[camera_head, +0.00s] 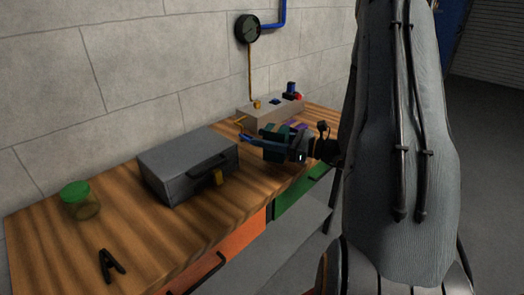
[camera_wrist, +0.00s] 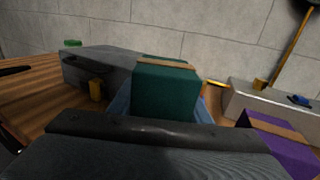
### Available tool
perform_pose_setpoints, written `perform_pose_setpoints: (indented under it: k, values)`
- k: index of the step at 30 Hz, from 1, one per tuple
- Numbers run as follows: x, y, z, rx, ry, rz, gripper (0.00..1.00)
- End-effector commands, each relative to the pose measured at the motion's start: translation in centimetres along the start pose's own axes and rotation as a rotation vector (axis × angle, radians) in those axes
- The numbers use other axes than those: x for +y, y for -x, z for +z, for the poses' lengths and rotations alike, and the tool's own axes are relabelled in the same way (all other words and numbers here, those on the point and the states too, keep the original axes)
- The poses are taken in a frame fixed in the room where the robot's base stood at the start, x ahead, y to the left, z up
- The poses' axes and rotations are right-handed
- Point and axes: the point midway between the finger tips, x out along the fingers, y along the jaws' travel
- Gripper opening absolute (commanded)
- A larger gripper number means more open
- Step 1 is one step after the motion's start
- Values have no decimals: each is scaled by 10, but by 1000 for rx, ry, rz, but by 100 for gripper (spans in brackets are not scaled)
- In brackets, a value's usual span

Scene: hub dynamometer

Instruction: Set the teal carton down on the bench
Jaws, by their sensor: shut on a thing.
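The teal carton (camera_wrist: 165,90) is a box with a tan tape strip along its top. In the wrist view it sits upright between the blue fingers of my gripper (camera_wrist: 165,108), which is shut on it. In the head view the carton (camera_head: 272,131) and my gripper (camera_head: 262,146) are over the right part of the wooden bench (camera_head: 110,220), near its front edge. I cannot tell whether the carton's underside touches the bench, as the gripper hides it.
A grey metal case (camera_head: 188,165) stands left of my gripper. A purple carton (camera_wrist: 280,142) lies close on the right. A beige control box (camera_head: 270,109) is behind. A green-lidded jar (camera_head: 80,199) and a black clamp-like item (camera_head: 111,264) are at left, with bare wood between.

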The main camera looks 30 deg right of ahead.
Motion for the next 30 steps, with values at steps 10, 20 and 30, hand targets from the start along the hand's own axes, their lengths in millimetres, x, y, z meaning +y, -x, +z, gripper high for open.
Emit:
perform_pose_setpoints:
  k: [10,20,30]
  values:
    - [0,-1,-36,0,0,1,18]
    - [0,-1,-42,0,1,1,18]
    - [0,-1,-44,0,1,1,62]
